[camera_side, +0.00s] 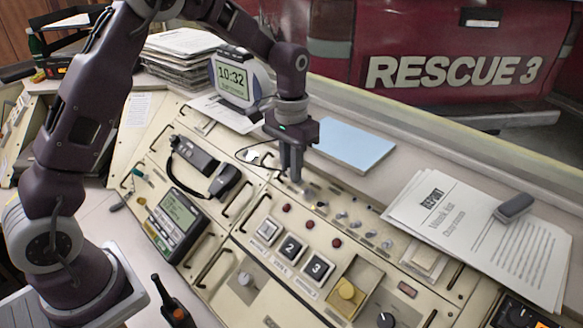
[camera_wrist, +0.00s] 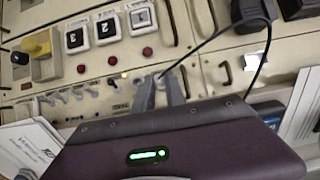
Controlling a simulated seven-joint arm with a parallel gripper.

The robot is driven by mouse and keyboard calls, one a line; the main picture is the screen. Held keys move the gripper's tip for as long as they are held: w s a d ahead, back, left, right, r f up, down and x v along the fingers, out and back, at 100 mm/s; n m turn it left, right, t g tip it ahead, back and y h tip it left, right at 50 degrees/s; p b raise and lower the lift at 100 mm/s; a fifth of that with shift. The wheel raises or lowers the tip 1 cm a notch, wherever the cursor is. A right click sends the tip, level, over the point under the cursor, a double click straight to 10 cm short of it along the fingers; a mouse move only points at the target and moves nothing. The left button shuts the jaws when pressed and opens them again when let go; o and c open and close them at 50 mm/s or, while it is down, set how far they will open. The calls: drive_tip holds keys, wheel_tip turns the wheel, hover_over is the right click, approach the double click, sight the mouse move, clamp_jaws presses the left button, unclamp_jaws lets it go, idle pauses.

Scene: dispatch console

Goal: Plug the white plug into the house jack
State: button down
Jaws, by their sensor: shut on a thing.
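My gripper (camera_side: 291,177) points down over the upper part of the console, its fingers close together. In the wrist view my gripper (camera_wrist: 160,93) has a thin black cable (camera_wrist: 212,42) running from its fingertips up and to the right. The white plug is between the fingers and almost wholly hidden by them. The fingertips are close to the panel beside a row of small metal fittings (camera_wrist: 77,92); I cannot tell whether the plug touches the panel. I cannot pick out which fitting is the house jack.
Red lamps (camera_side: 287,208) and numbered buttons (camera_side: 291,247) lie in front of my gripper. A telephone handset (camera_side: 196,155) and a screen unit (camera_side: 177,222) are at left. A clock (camera_side: 233,77), a blue pad (camera_side: 355,143) and papers (camera_side: 440,215) lie around the console.

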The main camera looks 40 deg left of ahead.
drive_tip(key=shift+w+f, duration=0.1)
drive_tip(key=shift+f, duration=0.1)
drive_tip(key=c, duration=1.3)
unclamp_jaws()
wheel_tip(320, 180, up, 7)
